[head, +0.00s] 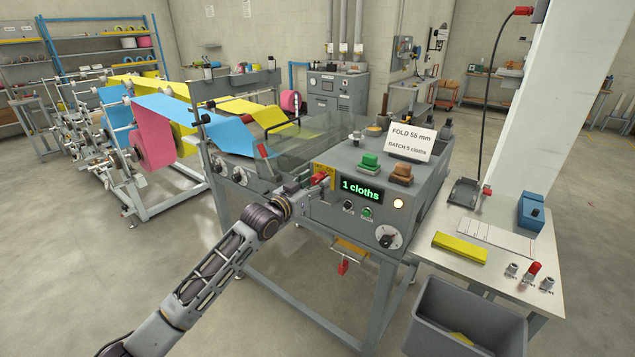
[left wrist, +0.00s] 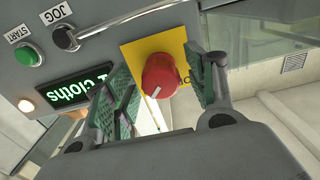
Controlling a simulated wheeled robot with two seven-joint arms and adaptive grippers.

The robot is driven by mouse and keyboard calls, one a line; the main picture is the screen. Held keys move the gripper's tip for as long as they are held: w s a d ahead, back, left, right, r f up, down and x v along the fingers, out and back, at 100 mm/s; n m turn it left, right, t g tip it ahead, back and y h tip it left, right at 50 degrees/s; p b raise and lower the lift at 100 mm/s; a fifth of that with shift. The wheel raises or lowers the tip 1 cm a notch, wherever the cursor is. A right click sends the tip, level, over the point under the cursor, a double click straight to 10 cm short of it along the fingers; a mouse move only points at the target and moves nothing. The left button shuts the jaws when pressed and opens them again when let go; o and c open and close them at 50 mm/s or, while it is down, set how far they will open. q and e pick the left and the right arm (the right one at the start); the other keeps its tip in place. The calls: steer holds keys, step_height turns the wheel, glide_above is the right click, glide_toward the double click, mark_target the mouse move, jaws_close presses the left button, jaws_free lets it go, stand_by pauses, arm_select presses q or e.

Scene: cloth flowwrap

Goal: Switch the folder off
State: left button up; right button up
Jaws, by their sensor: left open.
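The folder (head: 345,150) is a grey machine on a frame; its lit display (head: 361,189) reads "1 cloths". A red knob (left wrist: 160,75) with a white line sits on a yellow plate (left wrist: 150,48), its lettering mostly hidden. In the head view the red knob (head: 320,178) is at the panel's left end, partly covered by my gripper. My left gripper (head: 311,184) is open; in the left wrist view its fingers (left wrist: 160,72) stand on either side of the knob. I cannot tell whether they touch it. My right gripper is not in view.
Beside the display are a green START button (left wrist: 28,54), a JOG switch (left wrist: 66,38), a lit lamp (head: 398,203) and a dial (head: 388,237). A clear cover (head: 290,140) lies behind. A side table (head: 545,290) and grey bin (head: 465,320) stand right.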

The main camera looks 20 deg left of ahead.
arm_select(q)
steer(key=shift+w+d, duration=0.2)
steer(key=shift+w, duration=0.3)
steer(key=shift+w+d, duration=0.1)
steer(key=shift+w, duration=0.1)
steer(key=shift+c, duration=0.5)
steer(key=c, duration=0.9)
steer(key=shift+c, duration=0.2)
